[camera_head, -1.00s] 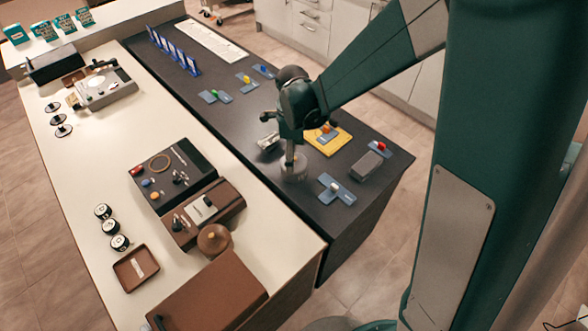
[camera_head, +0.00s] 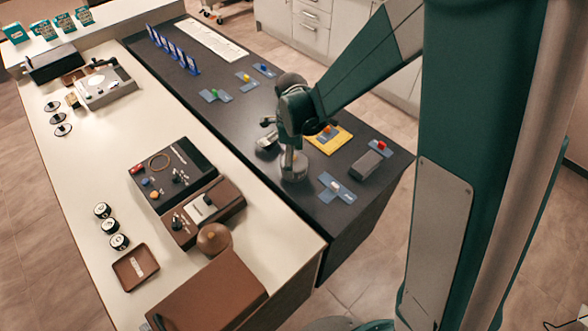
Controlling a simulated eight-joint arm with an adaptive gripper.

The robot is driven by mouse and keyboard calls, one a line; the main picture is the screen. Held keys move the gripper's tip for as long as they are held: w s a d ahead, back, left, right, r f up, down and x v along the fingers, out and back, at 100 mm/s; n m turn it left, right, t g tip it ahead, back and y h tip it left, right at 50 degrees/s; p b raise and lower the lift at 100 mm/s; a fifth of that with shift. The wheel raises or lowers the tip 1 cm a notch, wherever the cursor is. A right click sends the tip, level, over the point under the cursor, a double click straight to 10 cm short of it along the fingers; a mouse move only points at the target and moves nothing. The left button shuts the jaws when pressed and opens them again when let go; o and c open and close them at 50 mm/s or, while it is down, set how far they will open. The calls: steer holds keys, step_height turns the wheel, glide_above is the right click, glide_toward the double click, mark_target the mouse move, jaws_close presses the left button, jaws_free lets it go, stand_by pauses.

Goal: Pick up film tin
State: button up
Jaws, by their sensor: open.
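My gripper (camera_head: 279,152) is low over the counter, right by the tin. It is open, with one grey finger at the tin and the other side up and to the left. The near finger covers part of the tin's top. I cannot tell whether the finger touches it.
A yellow pad (camera_head: 339,139) and a grey block (camera_head: 366,164) lie to the right of my gripper. A blue-grey plate with a white knob (camera_head: 336,187) lies just in front. A black device (camera_head: 172,172) stands on the white counter at left.

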steer(key=shift+f, duration=0.1)
steer(key=shift+w+f+b, duration=0.2)
steer(key=shift+f+b, duration=0.25)
steer(key=shift+f, duration=2.05)
steer(key=shift+c, duration=0.3)
steer(key=c, duration=1.2)
